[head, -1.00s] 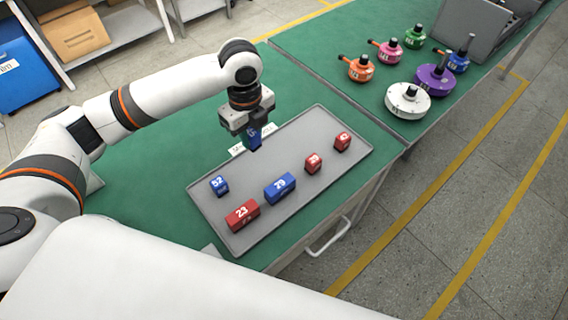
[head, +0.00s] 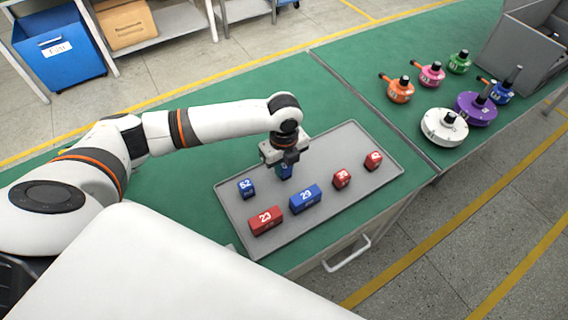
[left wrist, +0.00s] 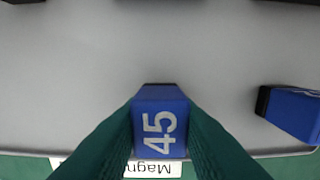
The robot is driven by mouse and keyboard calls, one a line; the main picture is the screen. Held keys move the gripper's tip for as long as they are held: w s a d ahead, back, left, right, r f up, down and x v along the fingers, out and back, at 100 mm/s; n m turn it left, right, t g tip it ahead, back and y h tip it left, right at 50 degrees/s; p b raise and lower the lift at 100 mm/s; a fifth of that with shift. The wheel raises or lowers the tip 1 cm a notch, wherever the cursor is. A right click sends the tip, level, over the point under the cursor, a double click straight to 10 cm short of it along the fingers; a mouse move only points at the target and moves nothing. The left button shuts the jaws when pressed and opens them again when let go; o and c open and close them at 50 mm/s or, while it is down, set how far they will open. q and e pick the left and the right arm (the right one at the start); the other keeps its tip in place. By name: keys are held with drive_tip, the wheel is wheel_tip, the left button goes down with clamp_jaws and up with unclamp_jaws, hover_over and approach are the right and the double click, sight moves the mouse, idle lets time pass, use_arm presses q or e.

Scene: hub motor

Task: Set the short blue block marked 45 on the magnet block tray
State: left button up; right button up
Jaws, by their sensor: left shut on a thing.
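The short blue block marked 45 (left wrist: 160,122) is between the fingers of my left gripper (head: 285,168), which is shut on it. In the head view the blue block (head: 284,172) shows just below the gripper, over the back part of the grey magnet block tray (head: 330,147). In the left wrist view the block's number faces the camera and the tray's edge with a partly hidden label (left wrist: 152,170) lies beyond it. I cannot tell whether the block touches the tray. My right gripper is not in view.
On the tray stand blue block 52 (head: 246,188), red block 23 (head: 265,221), blue block 29 (head: 305,198) and two small red blocks (head: 341,178) (head: 374,160). Several coloured motors (head: 476,108) and a grey bin (head: 525,45) are on the table at right.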

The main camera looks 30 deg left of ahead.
sight(284, 165)
use_arm(q)
drive_tip(key=shift+f, duration=0.1)
drive_tip(key=o, duration=1.1)
drive_tip(key=shift+c, duration=0.2)
wheel_tip(284, 165, up, 12)
drive_tip(key=shift+b, duration=0.4)
drive_tip(key=shift+s+d, duration=0.1)
